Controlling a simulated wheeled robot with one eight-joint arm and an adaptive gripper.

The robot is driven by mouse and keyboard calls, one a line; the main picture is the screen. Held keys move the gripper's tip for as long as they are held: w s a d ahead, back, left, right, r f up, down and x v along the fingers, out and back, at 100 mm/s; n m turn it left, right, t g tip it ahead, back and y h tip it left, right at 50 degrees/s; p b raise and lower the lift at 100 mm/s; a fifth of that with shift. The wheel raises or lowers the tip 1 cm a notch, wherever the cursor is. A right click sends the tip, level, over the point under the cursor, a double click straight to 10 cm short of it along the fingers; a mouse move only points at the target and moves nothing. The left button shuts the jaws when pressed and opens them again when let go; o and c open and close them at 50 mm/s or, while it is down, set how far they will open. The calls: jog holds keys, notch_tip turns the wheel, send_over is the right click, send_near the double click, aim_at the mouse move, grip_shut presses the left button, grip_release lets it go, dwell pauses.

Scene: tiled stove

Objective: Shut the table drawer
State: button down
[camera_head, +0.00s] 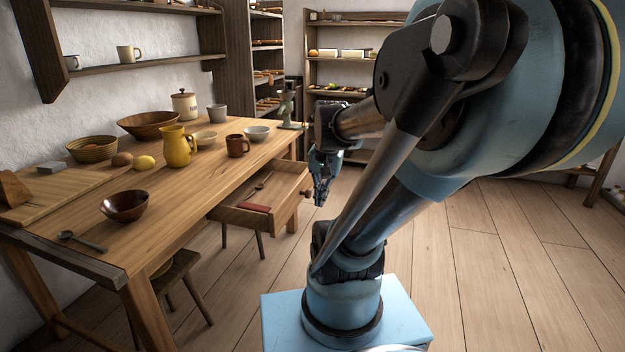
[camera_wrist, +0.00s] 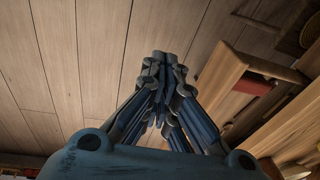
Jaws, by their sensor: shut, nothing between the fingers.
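The table drawer (camera_head: 246,217) stands pulled out from the long wooden table (camera_head: 185,208) in the head view. A red item (camera_head: 254,207) and a spoon-like utensil (camera_head: 262,183) lie inside it. A round knob (camera_head: 306,193) is on its front. My gripper (camera_head: 320,200) points down just right of the drawer front, close to the knob. I cannot tell whether they touch. In the wrist view my gripper (camera_wrist: 165,62) has its fingers together and empty, and the open drawer (camera_wrist: 222,85) lies to its right.
A yellow jug (camera_head: 176,146), bowls and a brown mug (camera_head: 237,146) stand on the tabletop. A stool (camera_head: 180,275) is under the table. Shelves (camera_head: 340,72) stand at the back. The plank floor (camera_head: 490,260) at right is clear.

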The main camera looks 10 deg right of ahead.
jog(key=w+d+m+y, duration=0.1)
jog(key=w+d+m, duration=0.2)
jog(key=w+m, duration=0.5)
jog(key=w+d+m, duration=0.4)
jog(key=w, duration=0.7)
jog(key=w+d+m+y, duration=0.1)
jog(key=w+d+m, duration=0.2)
jog(key=w+m, duration=0.5)
jog(key=w+a+f+n, duration=0.1)
jog(key=w+a+f, duration=0.4)
jog(key=f, duration=0.4)
jog(key=shift+a+f+n+g, duration=0.2)
jog(key=shift+f+n+g, duration=0.05)
jog(key=shift+n+g, duration=0.05)
jog(key=shift+w, duration=0.15)
